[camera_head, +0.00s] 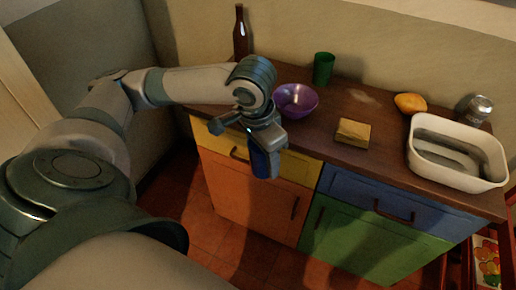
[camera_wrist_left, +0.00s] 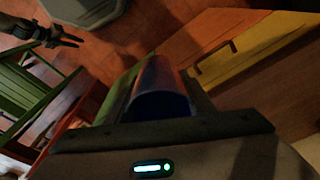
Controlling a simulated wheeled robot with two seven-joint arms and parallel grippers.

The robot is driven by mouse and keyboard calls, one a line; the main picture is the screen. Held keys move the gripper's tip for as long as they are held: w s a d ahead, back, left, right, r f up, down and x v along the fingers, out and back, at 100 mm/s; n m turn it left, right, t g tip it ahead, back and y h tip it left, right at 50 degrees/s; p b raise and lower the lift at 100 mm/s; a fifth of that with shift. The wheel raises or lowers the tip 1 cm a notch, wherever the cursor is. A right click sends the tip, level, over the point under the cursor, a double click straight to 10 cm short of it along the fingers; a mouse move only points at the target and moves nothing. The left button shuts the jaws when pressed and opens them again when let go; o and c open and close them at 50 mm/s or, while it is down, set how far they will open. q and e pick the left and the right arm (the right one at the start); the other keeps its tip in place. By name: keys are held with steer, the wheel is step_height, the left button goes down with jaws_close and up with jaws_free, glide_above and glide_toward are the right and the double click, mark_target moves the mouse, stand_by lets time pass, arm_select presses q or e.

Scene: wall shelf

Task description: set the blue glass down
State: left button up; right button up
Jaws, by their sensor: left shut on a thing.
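My left gripper (camera_head: 267,143) is shut on the blue glass (camera_head: 262,164). It holds the glass in front of the counter, before the yellow drawer front. In the left wrist view the blue glass (camera_wrist_left: 163,90) sits between the fingers, its far part dark. The wooden counter top (camera_head: 335,158) lies behind and to the right of the gripper. In the left wrist view my right gripper (camera_wrist_left: 72,40) shows small at the upper left, over the floor; its jaw gap is too small to judge.
On the counter are a purple bowl (camera_head: 295,100), a green cup (camera_head: 323,68), a dark bottle (camera_head: 240,35), a yellowish block (camera_head: 353,132), a yellow fruit (camera_head: 410,103), a can (camera_head: 479,108) and a white tub (camera_head: 455,176). Bare counter lies between the bowl and the block.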

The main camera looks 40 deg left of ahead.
arm_select(q)
steer(key=d+f+n, duration=0.3)
steer(key=d+f, duration=0.5)
steer(key=f, duration=0.6)
steer(key=shift+s+d, duration=0.15)
steer(key=shift+s, duration=0.25)
arm_select(e)
steer(key=shift+s+d, duration=0.15)
steer(key=shift+s, duration=0.15)
